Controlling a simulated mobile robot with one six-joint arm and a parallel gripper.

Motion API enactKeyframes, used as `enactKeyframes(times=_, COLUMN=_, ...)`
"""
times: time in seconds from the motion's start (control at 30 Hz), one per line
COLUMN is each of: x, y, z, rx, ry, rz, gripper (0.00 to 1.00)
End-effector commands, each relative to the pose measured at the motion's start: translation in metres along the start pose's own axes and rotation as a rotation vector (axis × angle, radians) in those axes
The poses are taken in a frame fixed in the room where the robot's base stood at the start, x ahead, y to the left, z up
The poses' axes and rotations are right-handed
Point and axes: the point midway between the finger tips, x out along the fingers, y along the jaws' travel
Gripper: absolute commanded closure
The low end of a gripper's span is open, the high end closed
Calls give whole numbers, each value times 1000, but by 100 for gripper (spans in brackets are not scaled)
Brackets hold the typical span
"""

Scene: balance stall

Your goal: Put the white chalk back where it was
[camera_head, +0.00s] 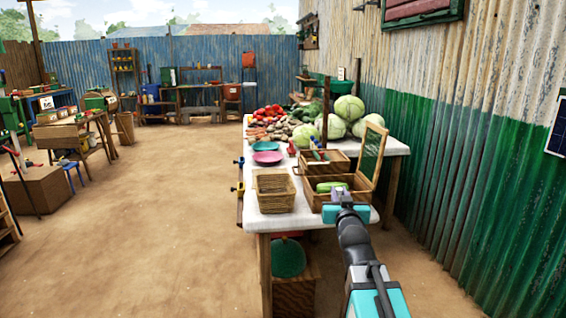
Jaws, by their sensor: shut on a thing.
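My gripper (343,192) is at the near right end of the white-topped table (290,221), by the front of an open wooden box (315,198). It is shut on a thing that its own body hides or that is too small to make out. I cannot pick out the white chalk anywhere in this view. The wooden box has its framed lid (372,153) raised on the right, and a long green vegetable (331,186) shows in it.
A wicker basket (273,190) stands left of the box, and a smaller wooden crate (323,163) behind it. Teal (264,147) and magenta (268,158) dishes, cabbages (348,108) and other vegetables fill the table farther back. A green corrugated wall (450,150) runs along the right. The dirt floor at left is open.

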Motion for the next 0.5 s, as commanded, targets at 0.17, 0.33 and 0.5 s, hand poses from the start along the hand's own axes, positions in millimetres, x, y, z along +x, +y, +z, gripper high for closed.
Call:
enactKeyframes(times=0.17, x=1, y=2, z=2, rx=0, ry=0, rz=11, gripper=100)
enactKeyframes(times=0.33, x=1, y=5, z=3, rx=1, ry=0, rz=23, gripper=100)
enactKeyframes(times=0.5, x=2, y=8, z=5, rx=0, ry=0, rz=34, gripper=100)
